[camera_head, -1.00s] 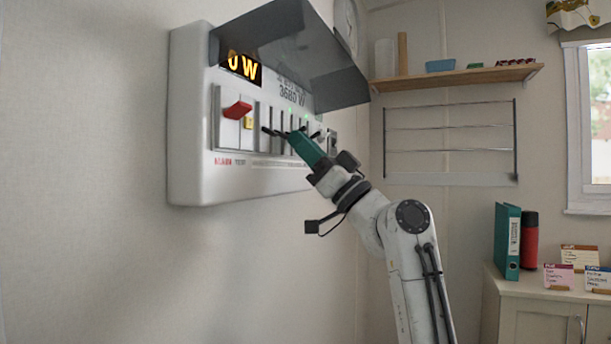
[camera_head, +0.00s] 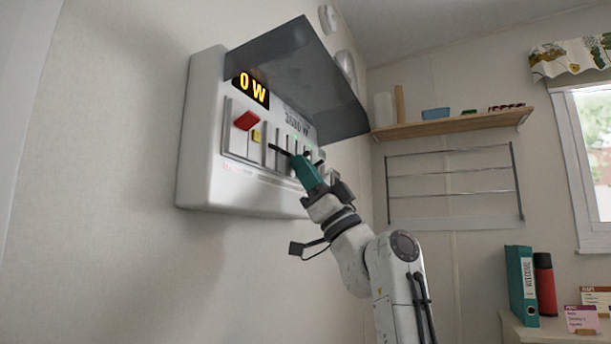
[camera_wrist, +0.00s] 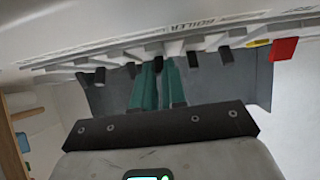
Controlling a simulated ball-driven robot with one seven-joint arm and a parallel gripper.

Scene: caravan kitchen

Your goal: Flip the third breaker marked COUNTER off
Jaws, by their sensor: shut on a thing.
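The white breaker box (camera_head: 200,150) hangs on the wall with its smoky cover (camera_head: 300,80) raised. Its display (camera_head: 252,90) reads 0 W. A row of dark breaker levers (camera_head: 278,149) runs right of the red main switch (camera_head: 246,120). My gripper (camera_head: 302,163) has teal fingers and reaches up to this row. In the wrist view the fingers (camera_wrist: 158,80) are closed around one lever (camera_wrist: 158,64), the third counted from the red switch (camera_wrist: 284,50). Neighbouring levers (camera_wrist: 193,58) and (camera_wrist: 131,69) stand apart on either side. The word COUNTER is not readable; BOILER shows on the panel.
A wooden shelf (camera_head: 450,127) and a wire rack (camera_head: 452,185) are on the wall at right. A cabinet (camera_head: 560,328) with a teal binder (camera_head: 521,285) and a red bottle (camera_head: 545,283) stands lower right. The wall below the box is clear.

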